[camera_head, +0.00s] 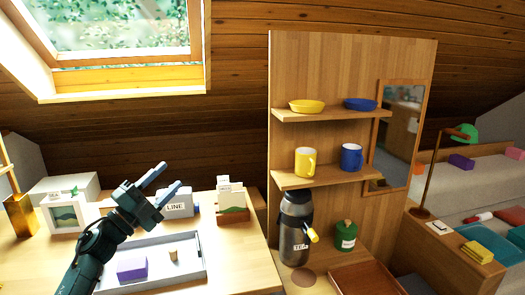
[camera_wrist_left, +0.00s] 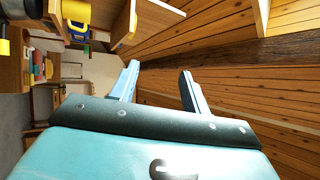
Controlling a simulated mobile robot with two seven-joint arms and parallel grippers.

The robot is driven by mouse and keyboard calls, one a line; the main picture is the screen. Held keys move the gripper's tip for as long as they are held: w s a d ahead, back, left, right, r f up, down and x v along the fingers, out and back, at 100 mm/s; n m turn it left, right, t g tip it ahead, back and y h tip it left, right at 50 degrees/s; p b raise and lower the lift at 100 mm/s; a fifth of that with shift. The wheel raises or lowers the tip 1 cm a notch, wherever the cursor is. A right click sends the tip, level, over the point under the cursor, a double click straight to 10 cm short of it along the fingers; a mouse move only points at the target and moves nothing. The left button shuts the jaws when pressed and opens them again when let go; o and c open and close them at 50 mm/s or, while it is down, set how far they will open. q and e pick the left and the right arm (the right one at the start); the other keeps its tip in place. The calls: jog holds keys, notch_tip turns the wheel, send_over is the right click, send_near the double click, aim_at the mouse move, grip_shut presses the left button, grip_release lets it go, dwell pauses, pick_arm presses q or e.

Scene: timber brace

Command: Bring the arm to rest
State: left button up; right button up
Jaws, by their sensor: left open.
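My left gripper (camera_head: 163,181) is raised above the tray on the table, its two fingers apart with nothing between them. In the left wrist view its fingers (camera_wrist_left: 158,85) are also apart and empty, with the wooden wall behind them. The arm comes in from the lower left of the head view. My right gripper is not in view.
Below my gripper, a grey tray (camera_head: 190,277) holds a purple block (camera_head: 131,268) and a small wooden piece (camera_head: 173,254). A box marked LINE (camera_head: 176,206) and a card holder (camera_head: 232,208) stand behind. A shelf unit (camera_head: 350,75) with mugs and bowls stands right.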

pick_arm(q)
jog(key=w+a+f+n+t+y, duration=0.2)
jog(key=w+a+n+t+y, duration=0.25)
jog(key=a+n+y, duration=0.8)
notch_tip(320, 180, down, 10)
jog(key=n+g+y, duration=0.4)
jog(key=n+g, duration=0.2)
jog(key=n, duration=0.3)
jog(key=s+d+f+m+g+h, duration=0.1)
jog(key=s+d+f+h, duration=0.1)
jog(key=s+d+f, duration=0.65)
jog(key=s+d+f+g+h, duration=0.2)
jog(key=s+d+f, duration=0.3)
jog(key=s+f, duration=0.55)
jog(key=s+d+f+g, duration=0.1)
jog(key=s+d+f, duration=0.1)
jog(key=s, duration=0.7)
jog(key=s+d+f+g+h, duration=0.1)
jog(key=s+d, duration=0.4)
jog(key=s, duration=0.5)
jog(key=shift+s+d+f+n+g, duration=0.2)
jog(key=shift+s+f+n+g, duration=0.15)
jog(key=shift+f, duration=0.55)
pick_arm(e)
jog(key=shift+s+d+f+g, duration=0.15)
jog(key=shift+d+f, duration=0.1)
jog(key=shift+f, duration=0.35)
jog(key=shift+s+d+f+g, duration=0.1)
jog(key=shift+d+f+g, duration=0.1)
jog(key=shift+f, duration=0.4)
